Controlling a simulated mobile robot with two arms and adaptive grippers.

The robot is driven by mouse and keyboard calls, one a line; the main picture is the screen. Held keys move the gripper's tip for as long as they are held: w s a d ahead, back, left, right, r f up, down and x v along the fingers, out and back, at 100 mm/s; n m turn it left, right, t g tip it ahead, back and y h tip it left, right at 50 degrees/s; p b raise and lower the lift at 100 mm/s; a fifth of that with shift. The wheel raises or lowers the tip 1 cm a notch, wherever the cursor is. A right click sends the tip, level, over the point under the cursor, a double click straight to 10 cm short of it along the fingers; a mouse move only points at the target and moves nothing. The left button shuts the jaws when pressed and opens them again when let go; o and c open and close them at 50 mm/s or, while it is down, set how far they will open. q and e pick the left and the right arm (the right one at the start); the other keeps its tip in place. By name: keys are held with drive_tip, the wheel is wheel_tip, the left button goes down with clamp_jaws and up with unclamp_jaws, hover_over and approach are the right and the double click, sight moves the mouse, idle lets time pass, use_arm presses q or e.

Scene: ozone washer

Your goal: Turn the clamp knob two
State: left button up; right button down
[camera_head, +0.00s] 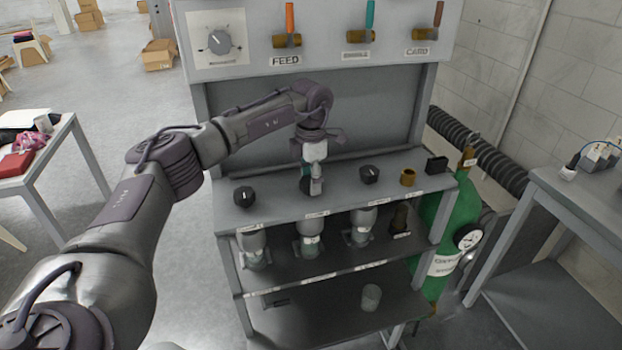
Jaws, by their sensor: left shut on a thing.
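A row of black clamp knobs stands on the grey upper shelf (335,200) of the washer. The left knob (244,196) and the right knob (369,175) are free. My left gripper (314,188) points down at the middle knob (306,186) and is shut on it, covering much of it. Below the knobs, clear bottles (253,248) stand on the middle shelf. My right gripper is not in view.
A brass fitting (407,177) and a black block (436,164) sit at the shelf's right end. A green oxygen cylinder (444,225) stands to the right. A panel above carries a dial (219,42) and several valves with coloured handles. A clear cup (371,297) stands on the bottom shelf.

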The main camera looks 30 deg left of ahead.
use_arm(q)
drive_tip(key=n, duration=0.4)
drive_tip(key=shift+w+a+r+n, duration=0.1)
drive_tip(key=shift+n, duration=0.2)
drive_tip(key=n+p, duration=0.1)
drive_tip(key=n, duration=0.4)
drive_tip(key=shift+a, duration=0.1)
drive_tip(key=n, duration=0.5)
drive_tip(key=n+p, duration=0.1)
drive_tip(key=n, duration=0.3)
drive_tip(key=shift+a+n, duration=0.1)
drive_tip(key=shift+n, duration=0.2)
drive_tip(key=n+p, duration=0.1)
drive_tip(key=n, duration=0.3)
drive_tip(key=shift+r, duration=0.1)
drive_tip(key=n+p, duration=0.1)
drive_tip(key=n, duration=0.4)
drive_tip(key=shift+s, duration=0.2)
drive_tip(key=n+p, duration=0.1)
drive_tip(key=n, duration=0.3)
drive_tip(key=shift+n, duration=0.3)
drive_tip(key=shift+s+n+p, duration=0.1)
drive_tip(key=shift+n+p, duration=0.8)
drive_tip(key=shift+n, duration=1.3)
